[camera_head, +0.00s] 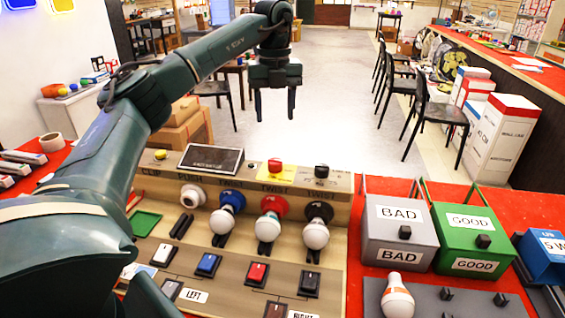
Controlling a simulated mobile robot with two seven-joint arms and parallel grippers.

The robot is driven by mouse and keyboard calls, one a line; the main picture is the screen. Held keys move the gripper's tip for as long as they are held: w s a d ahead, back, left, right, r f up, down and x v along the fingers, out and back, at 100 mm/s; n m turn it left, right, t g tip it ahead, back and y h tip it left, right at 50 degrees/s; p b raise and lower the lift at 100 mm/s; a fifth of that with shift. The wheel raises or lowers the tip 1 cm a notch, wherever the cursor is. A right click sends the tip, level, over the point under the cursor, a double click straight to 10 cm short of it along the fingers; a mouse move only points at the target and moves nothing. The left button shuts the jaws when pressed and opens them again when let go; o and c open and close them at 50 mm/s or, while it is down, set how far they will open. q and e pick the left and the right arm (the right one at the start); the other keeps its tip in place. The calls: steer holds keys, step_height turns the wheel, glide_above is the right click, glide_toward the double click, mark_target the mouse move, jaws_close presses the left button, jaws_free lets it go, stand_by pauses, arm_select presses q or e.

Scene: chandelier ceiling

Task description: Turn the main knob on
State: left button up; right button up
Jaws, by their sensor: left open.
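The test console (205,262) stands in front of me. On its raised back edge are a red knob (275,168) on a yellow plate, a black knob (321,171) to its right, and a small yellow button (160,154) at the left. I cannot read which is labelled the main knob. My left arm comes in from the left, and my left gripper (275,104) hangs with its fingers pointing down and apart, empty. In the picture it is above the red knob, touching nothing on the console. My right gripper is not in view.
White bulbs sit in blue (232,201), red (273,206) and black (318,211) sockets, with rocker switches in front. A dark screen (212,160) stands left of the red knob. Grey BAD (368,241) and green GOOD (444,250) bins are at the right. A loose bulb (397,298) stands nearer me.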

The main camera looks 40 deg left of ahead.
mark_target(275, 160)
arm_select(q)
steer(key=f, duration=1.2)
steer(key=shift+s+f, duration=0.2)
steer(key=shift+f, duration=0.05)
steer(key=c, duration=1)
steer(key=shift+o, duration=0.2)
